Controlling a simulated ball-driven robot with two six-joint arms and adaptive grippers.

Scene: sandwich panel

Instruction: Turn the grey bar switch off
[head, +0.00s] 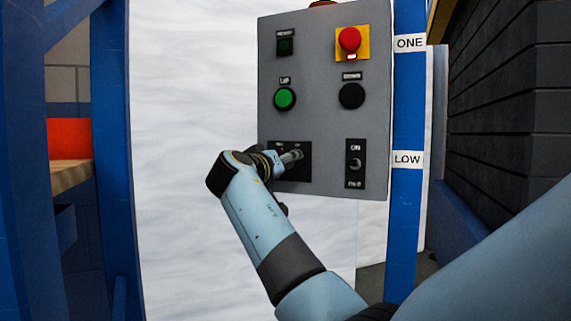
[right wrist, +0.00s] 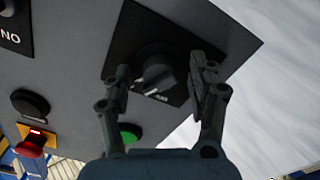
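The grey bar switch (right wrist: 158,73) is a dark grey knob with a raised bar on a square black plate (right wrist: 135,28). The plate also shows at the lower left of the panel in the head view (head: 303,176), partly covered by my right gripper (head: 293,157). In the right wrist view my right gripper (right wrist: 161,82) is open, with one finger on each side of the knob. Gaps show between the fingers and the knob, so it is not held. My left gripper is in neither view.
The grey panel (head: 325,125) also carries a green button (head: 284,99), a black button (head: 351,95), a red emergency button (head: 349,39) on yellow, and a toggle switch (head: 355,164) marked ON. A blue post (head: 407,120) stands close to its right.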

